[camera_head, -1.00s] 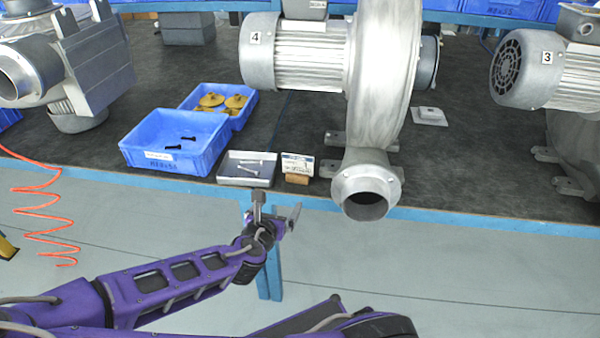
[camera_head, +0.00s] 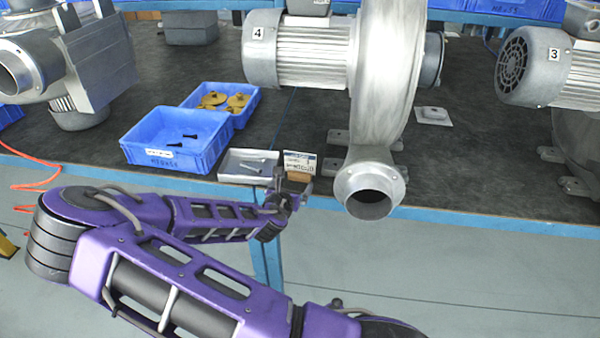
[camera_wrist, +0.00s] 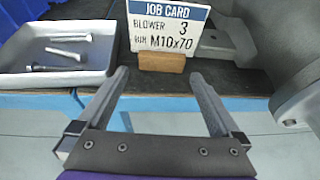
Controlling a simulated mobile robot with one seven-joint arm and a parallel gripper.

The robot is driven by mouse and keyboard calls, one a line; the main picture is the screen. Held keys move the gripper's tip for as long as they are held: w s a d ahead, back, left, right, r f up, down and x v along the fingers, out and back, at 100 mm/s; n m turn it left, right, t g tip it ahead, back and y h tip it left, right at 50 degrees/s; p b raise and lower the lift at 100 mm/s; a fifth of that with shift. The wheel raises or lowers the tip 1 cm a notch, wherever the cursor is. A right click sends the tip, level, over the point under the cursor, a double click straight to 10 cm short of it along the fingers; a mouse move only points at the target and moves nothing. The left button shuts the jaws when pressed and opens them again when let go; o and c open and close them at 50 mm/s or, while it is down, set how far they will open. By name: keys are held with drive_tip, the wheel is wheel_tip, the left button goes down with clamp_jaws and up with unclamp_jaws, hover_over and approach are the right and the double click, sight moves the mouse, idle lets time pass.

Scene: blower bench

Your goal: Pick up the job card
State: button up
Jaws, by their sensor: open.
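The job card (camera_wrist: 168,27) is a white card with a blue header reading "JOB CARD", "BLOWER 3" and "M10x70". It stands upright in a small wooden block (camera_wrist: 161,62) near the bench's front edge. It also shows in the head view (camera_head: 300,161), partly hidden by my gripper. My gripper (camera_wrist: 163,78) is open and empty. In the wrist view its two fingers point toward the block, one on each side of it, with the card beyond the fingertips. In the head view my gripper (camera_head: 292,183) is at the bench edge, just in front of the card.
A metal tray (camera_wrist: 105,62) with several bolts sits just left of the card. Blue bins (camera_head: 190,160) stand farther left. The outlet of a grey blower (camera_head: 370,190) stands close on the right. A blue bench edge (camera_head: 450,221) runs in front.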

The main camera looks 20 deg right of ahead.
sight(299, 178)
drive_tip(key=shift+b+x, duration=0.3)
drive_tip(key=shift+x, duration=1.9)
drive_tip(key=shift+d+r, duration=0.1)
drive_tip(key=shift+d, duration=0.05)
drive_tip(key=c, duration=1.1)
